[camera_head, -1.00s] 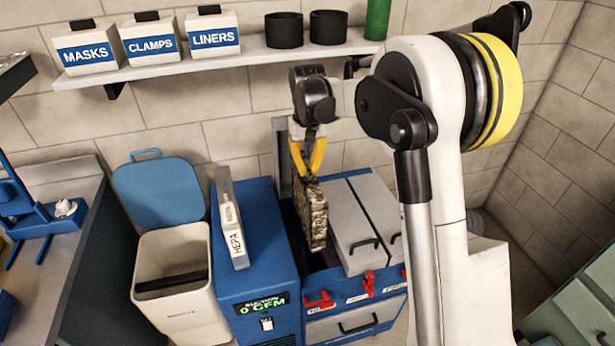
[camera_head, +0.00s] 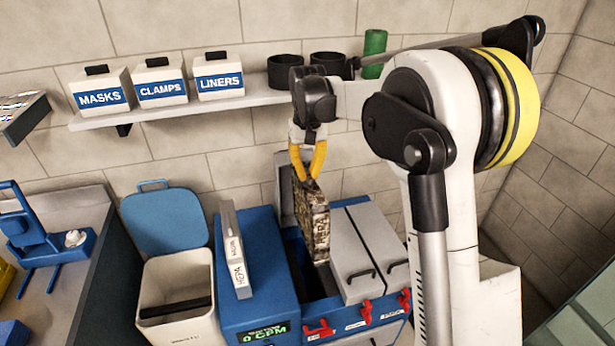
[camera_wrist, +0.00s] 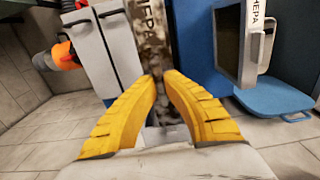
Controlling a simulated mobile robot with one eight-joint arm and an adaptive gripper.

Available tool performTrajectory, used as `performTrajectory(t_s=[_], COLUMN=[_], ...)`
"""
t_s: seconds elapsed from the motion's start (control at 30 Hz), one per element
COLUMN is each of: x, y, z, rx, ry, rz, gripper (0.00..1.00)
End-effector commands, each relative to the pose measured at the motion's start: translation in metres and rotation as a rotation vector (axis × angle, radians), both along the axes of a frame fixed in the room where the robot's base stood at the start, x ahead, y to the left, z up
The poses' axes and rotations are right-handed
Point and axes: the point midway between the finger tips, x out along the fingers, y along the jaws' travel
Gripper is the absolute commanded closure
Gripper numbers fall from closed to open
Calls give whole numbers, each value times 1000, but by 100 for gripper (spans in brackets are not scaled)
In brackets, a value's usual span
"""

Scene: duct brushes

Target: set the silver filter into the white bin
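My gripper (camera_head: 311,172), with yellow fingers, is shut on the top edge of a grimy, mottled grey-brown filter (camera_head: 318,225). The filter hangs upright over the dark open bay of the blue machine (camera_head: 322,284); I cannot tell whether its lower end is fully clear. The wrist view shows the fingertips (camera_wrist: 160,82) together at the filter (camera_wrist: 150,30), which carries a HEPA label. The white bin (camera_head: 178,268) stands to the left, its blue lid (camera_head: 165,222) swung open behind it. A dark bar shows inside the bin.
A cleaner, pale-framed HEPA filter (camera_head: 234,250) stands on the blue housing (camera_head: 262,300) between the bay and the bin. Grey drawer-like covers (camera_head: 365,250) lie right of the bay. A shelf (camera_head: 185,112) with labelled boxes runs along the wall behind.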

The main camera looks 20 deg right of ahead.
Motion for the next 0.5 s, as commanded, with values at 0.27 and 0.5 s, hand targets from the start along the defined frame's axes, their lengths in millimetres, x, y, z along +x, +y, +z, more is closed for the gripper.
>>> performTrajectory(t_s=[0.27,0.5], x=[0,0], y=[0,0], z=[34,59], rx=[0,0], ry=[0,0], rz=[0,0], gripper=[100,100])
